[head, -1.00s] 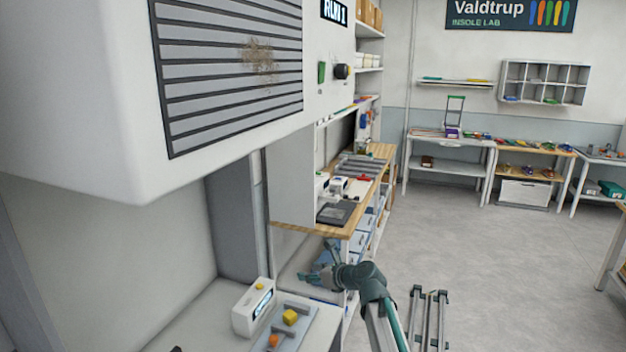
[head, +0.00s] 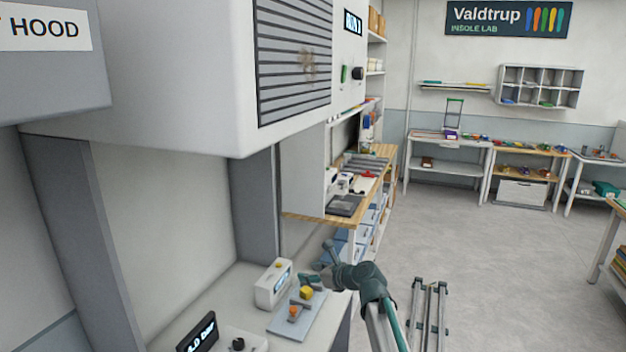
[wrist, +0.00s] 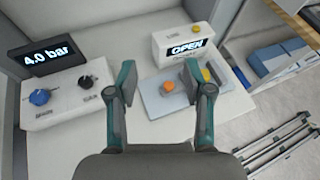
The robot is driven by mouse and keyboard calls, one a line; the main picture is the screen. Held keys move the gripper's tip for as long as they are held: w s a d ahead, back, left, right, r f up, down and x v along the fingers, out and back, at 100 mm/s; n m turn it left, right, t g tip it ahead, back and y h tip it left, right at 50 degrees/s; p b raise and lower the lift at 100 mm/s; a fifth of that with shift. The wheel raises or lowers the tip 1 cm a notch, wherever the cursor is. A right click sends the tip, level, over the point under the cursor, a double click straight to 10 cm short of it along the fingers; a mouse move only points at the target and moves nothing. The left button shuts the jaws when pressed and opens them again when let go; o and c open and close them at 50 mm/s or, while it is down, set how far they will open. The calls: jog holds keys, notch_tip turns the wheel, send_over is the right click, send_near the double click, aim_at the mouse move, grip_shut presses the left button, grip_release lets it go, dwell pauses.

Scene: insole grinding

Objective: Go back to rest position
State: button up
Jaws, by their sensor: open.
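My gripper (wrist: 160,92) is open and empty in the wrist view, its two teal-tipped fingers wide apart above the white bench. In the head view my gripper (head: 316,280) shows small beside the bench's right part, partly hidden by my arm. Between and beyond the fingers is a grey plate (wrist: 153,105) with an orange knob (wrist: 167,86) and a yellow piece (wrist: 206,74). The right finger covers part of the plate. I cannot tell the height of the fingers above it.
A white box reading "OPEN" (wrist: 183,45) stands behind the plate. A control box (wrist: 65,100) with blue and black knobs and a "4.0 bar" display (wrist: 45,55) is at left. The large hood (head: 200,90) overhangs the bench. Floor (head: 480,250) at right is clear beyond the rails (head: 430,315).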

jog(key=s+d+f+n+g+h+b, duration=0.25)
jog(key=s+f+n, duration=0.45)
jog(key=f, duration=0.7)
jog(key=s+d+f+n+g+h+b, duration=0.3)
jog(key=s+f+n, duration=0.4)
jog(key=f, duration=0.6)
jog(key=s+d+f+n+g+h+b, duration=0.1)
jog(key=s+d+f+n+g+b, duration=0.2)
jog(key=s+f+n, duration=0.75)
jog(key=s+d+f+g+h+b, duration=0.1)
jog(key=s+d+f+g+b, duration=0.1)
jog(key=s+f, duration=0.9)
jog(key=s+d+f+n+g+h+b, duration=0.1)
jog(key=s+d+f+g+b, duration=0.2)
jog(key=s+f+b, duration=0.3)
jog(key=s+d+f+g+h+b, duration=0.1)
jog(key=s+d+f+b, duration=0.3)
jog(key=s+f, duration=1.2)
notch_tip(320, 180, down, 2)
jog(key=shift+s+d+f+g+b, duration=0.2)
jog(key=shift+s+g+b, duration=0.15)
jog(key=shift+g+b, duration=0.35)
